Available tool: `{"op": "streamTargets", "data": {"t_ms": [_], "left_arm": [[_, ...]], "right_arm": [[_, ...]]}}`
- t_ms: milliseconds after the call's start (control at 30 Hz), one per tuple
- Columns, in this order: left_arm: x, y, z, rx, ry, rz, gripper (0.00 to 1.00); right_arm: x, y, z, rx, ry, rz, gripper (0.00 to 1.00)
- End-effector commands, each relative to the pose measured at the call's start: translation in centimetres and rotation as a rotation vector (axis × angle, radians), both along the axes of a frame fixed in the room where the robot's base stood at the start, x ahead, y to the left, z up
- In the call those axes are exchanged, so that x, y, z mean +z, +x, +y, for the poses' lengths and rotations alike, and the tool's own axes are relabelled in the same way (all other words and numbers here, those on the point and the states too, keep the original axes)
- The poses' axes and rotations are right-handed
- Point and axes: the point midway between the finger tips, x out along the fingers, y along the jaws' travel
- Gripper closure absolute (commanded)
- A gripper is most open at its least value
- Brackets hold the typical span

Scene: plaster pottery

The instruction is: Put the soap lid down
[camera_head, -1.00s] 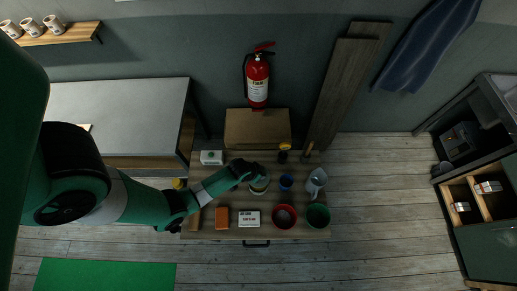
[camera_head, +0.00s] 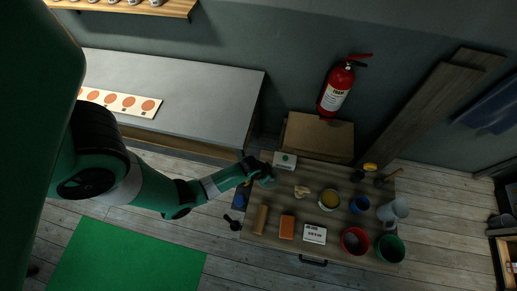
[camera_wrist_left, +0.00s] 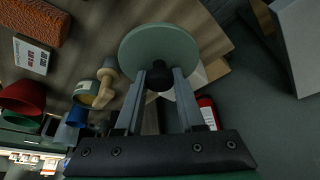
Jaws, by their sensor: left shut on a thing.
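My left gripper (camera_head: 256,171) is at the back left of the wooden table (camera_head: 275,232). In the left wrist view the gripper (camera_wrist_left: 158,78) is shut on the dark knob of the soap lid, a round grey-green disc (camera_wrist_left: 158,40). The lid shows in the head view (camera_head: 267,182) as a small pale disc beside the fingers. I cannot tell whether it touches the tabletop. The soap pot (camera_head: 329,200) stands open to the right, its yellow contents showing. It is also in the left wrist view (camera_wrist_left: 87,93). My right gripper is not in view.
A white box (camera_head: 285,161) stands just behind the lid. Pale wooden pieces (camera_head: 302,191) lie between lid and pot. A wooden roller (camera_head: 261,219), orange block (camera_head: 287,227), white labelled block (camera_head: 315,234), red bowl (camera_head: 354,241) and green bucket (camera_head: 390,248) line the front.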

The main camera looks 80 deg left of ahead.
Motion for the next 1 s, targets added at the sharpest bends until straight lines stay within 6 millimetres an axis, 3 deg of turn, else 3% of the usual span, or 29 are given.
{"op": "streamTargets", "data": {"t_ms": [33, 267, 600, 800, 1000], "left_arm": [[-0.9, 0.1, 0.0, -0.009, 0.001, -0.003, 1.0], [-1.1, 0.0, 0.0, -0.027, 0.001, -0.003, 1.0], [-7.2, 0.0, 0.0, -0.026, 0.002, -0.002, 1.0], [-7.4, 0.0, 0.0, -0.026, 0.002, -0.002, 1.0], [-10.3, 0.0, 0.0, -0.026, 0.001, 0.0, 1.0]], "right_arm": [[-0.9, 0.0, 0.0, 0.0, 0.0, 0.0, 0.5], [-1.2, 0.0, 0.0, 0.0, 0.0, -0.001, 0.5], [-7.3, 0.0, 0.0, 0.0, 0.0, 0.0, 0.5], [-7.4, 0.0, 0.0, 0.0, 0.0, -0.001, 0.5], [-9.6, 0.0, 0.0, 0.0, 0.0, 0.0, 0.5]]}}
